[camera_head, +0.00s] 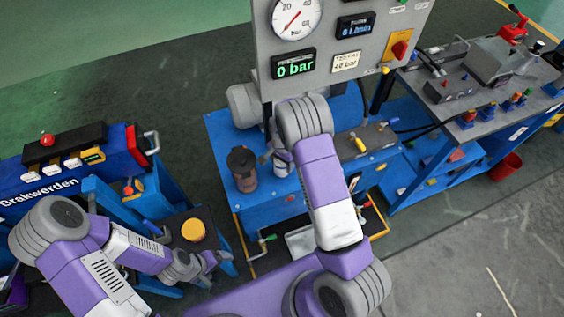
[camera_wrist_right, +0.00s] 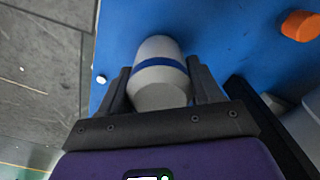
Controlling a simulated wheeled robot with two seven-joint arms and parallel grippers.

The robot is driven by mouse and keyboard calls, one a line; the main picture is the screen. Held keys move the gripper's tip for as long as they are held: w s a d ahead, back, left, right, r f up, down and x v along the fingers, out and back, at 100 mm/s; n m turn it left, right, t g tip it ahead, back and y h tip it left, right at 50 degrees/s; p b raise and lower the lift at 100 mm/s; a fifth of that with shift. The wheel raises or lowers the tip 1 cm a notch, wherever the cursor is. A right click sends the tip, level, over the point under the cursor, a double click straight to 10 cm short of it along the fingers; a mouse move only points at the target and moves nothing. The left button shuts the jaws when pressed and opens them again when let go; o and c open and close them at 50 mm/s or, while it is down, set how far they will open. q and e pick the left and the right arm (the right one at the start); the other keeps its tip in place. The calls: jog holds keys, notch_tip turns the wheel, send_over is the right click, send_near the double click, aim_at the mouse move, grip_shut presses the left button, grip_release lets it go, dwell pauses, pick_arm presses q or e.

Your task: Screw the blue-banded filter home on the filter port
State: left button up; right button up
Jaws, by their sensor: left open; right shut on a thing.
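The blue-banded filter (camera_wrist_right: 158,95) is a white cylinder with a blue ring, between the two dark fingers of my right gripper (camera_wrist_right: 158,75) in the right wrist view. That gripper is shut on it. In the head view only a small pale part of the filter (camera_head: 281,168) shows beside my right wrist, above the blue bench. The filter port is not distinguishable, so I cannot tell whether the filter touches it. My left gripper (camera_head: 212,264) is open and empty at the lower left, near a stand with a yellow round top.
A dark brown canister (camera_head: 242,170) stands on the blue bench (camera_head: 222,130) left of the right gripper. The gauge panel (camera_head: 330,50) rises behind, reading 0 bar. The yellow-topped object (camera_head: 193,230) sits on a dark stand. An orange knob (camera_wrist_right: 300,26) shows in the wrist view.

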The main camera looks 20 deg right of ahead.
jog(key=m, duration=0.4)
jog(key=shift+p, duration=0.4)
jog(key=m+p, duration=0.1)
jog(key=m, duration=0.1)
jog(key=shift+m, duration=1.7)
jog(key=shift+p, duration=0.3)
jog(key=m+p, duration=0.1)
jog(key=m, duration=0.2)
jog(key=shift+m, duration=0.3)
jog(key=shift+m+p, duration=0.3)
jog(key=shift+m, duration=0.4)
